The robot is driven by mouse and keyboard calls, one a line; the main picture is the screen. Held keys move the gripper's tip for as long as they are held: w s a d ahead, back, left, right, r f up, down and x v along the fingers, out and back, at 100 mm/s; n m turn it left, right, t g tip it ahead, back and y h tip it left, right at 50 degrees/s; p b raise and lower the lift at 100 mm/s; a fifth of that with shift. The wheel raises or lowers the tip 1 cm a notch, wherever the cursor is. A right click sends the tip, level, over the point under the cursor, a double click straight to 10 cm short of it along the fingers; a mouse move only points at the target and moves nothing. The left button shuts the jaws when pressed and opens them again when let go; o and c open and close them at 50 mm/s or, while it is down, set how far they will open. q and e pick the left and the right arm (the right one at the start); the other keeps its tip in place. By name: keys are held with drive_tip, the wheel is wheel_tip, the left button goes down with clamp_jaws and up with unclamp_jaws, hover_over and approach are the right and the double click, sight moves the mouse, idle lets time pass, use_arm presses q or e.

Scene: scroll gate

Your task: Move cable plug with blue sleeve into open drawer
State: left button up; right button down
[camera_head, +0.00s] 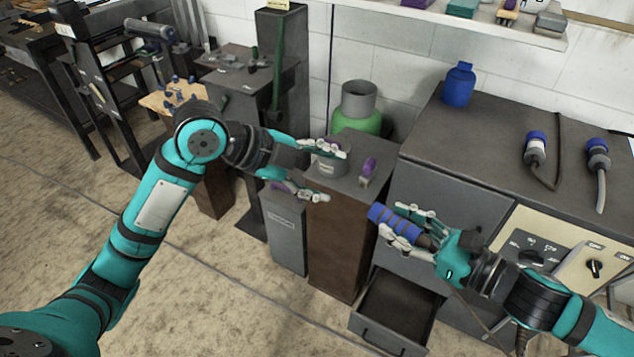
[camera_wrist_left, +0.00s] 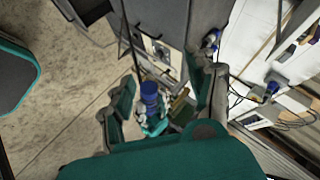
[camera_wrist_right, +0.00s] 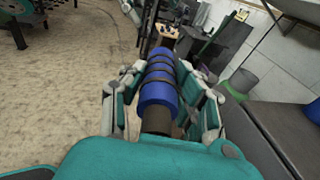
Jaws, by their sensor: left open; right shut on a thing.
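The cable plug with the blue sleeve (camera_head: 394,221) is held in my right gripper (camera_head: 412,228), in front of the grey cabinet. In the right wrist view the plug (camera_wrist_right: 158,84) lies between the fingers, its blue ribbed sleeve pointing away and a dark part nearest the palm. The open drawer (camera_head: 398,306) is low in the cabinet, below my right gripper, and its visible inside looks empty. My left gripper (camera_head: 312,172) is open with nothing between its fingers, by the brown pedestal. The blue plug also shows in the left wrist view (camera_wrist_left: 149,92).
Two more plugs with blue ends (camera_head: 535,147) (camera_head: 597,150) and a blue bottle (camera_head: 458,84) are on the cabinet top. A grey can and a purple object (camera_head: 369,167) stand on the brown pedestal (camera_head: 340,235). A control panel (camera_head: 555,250) is at right.

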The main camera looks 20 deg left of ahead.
sight(372, 209)
use_arm(q)
drive_tip(key=s+d+r+m+g, duration=0.1)
drive_tip(key=s+r+m, duration=0.25)
drive_tip(key=s, duration=0.25)
drive_tip(key=shift+m, duration=0.35)
drive_tip(key=x, duration=1.2)
drive_tip(key=shift+s, duration=0.2)
drive_tip(key=shift+a, duration=0.1)
clamp_jaws()
use_arm(e)
drive_tip(key=c, duration=0.9)
unclamp_jaws()
